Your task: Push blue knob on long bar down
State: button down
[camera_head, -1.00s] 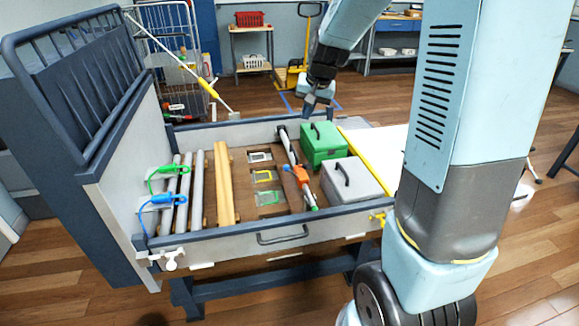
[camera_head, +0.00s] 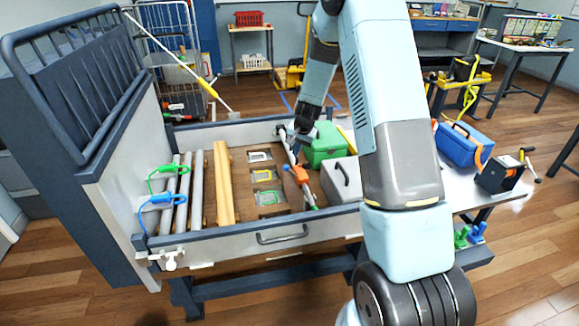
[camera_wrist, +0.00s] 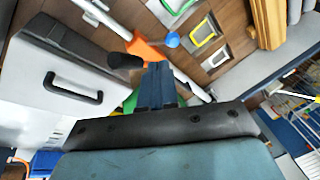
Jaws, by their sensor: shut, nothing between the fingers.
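The long bar (camera_head: 291,155) is a pale rod lying lengthwise in the tray, with an orange clamp (camera_head: 300,174) on it. A small blue knob (camera_head: 287,168) sticks out from the clamp's left side. In the wrist view the blue knob (camera_wrist: 172,40) stands beside the orange clamp (camera_wrist: 146,50), and the long bar (camera_wrist: 105,17) runs diagonally. My gripper (camera_head: 291,138) is shut and empty, above the bar's far end, apart from the knob. In the wrist view my gripper (camera_wrist: 156,70) points toward the clamp and partly hides the bar. Any contact is unclear.
A green box (camera_head: 323,146) and a grey box (camera_head: 343,180) with a handle stand close right of the bar. Framed slots (camera_head: 264,176) and yellow beams (camera_head: 223,183) lie left. The tray's front wall (camera_head: 220,246) bounds the near side.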

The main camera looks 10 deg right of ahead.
send_over(291, 171)
jog(key=s, duration=0.3)
notch_tip(291, 171, down, 10)
jog(key=r, duration=0.1)
jog(key=shift+w+a+f, duration=0.1)
jog(key=shift+w+f, duration=0.1)
